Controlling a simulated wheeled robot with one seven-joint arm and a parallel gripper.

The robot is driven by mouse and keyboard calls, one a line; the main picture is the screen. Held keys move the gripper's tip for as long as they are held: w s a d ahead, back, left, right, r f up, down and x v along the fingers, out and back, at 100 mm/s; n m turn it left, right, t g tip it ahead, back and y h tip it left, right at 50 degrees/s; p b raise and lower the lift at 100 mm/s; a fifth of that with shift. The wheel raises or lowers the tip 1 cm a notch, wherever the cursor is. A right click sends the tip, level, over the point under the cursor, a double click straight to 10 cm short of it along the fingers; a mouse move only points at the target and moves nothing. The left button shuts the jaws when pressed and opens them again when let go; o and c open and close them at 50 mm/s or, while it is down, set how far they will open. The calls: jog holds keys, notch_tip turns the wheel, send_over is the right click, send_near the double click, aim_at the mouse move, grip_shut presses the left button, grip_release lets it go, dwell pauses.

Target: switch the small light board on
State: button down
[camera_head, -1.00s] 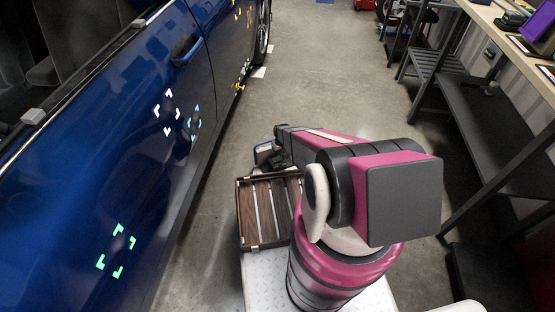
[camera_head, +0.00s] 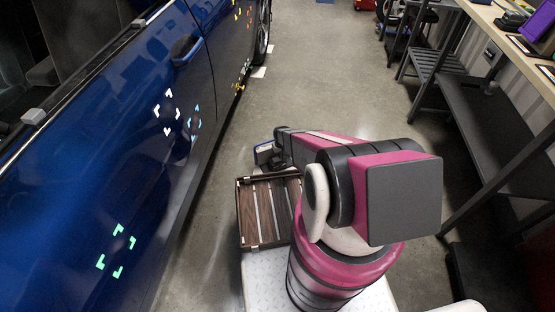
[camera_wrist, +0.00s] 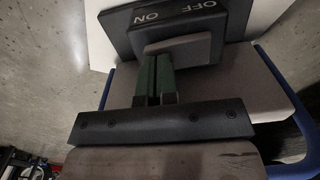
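In the wrist view a black switch block (camera_wrist: 185,47) carries the words OFF and ON, which read upside down. Its raised dark part is close in front of my gripper (camera_wrist: 158,60). A pale panel (camera_wrist: 262,18) shows behind the switch. In the head view the switch does not show, and my gripper's fingers cannot be made out beyond my arm.
A blue car (camera_head: 75,200) with light marks on its door stands at the left. A wooden slatted crate (camera_head: 240,215) lies beside my arm. A dark-framed workbench (camera_head: 480,110) runs along the right. The grey floor (camera_head: 330,60) between them is clear.

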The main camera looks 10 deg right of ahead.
jog(key=shift+f, duration=0.2)
jog(key=shift+r, duration=3.5)
jog(key=shift+r, duration=0.15)
jog(key=s+r, duration=0.7)
jog(key=r, duration=0.6)
jog(key=s+r+m, duration=0.1)
jog(key=s+r, duration=0.6)
jog(key=r, duration=0.6)
jog(key=s+r+m, duration=0.1)
jog(key=s+r, duration=0.6)
jog(key=r, duration=0.6)
jog(key=shift+s+r, duration=0.15)
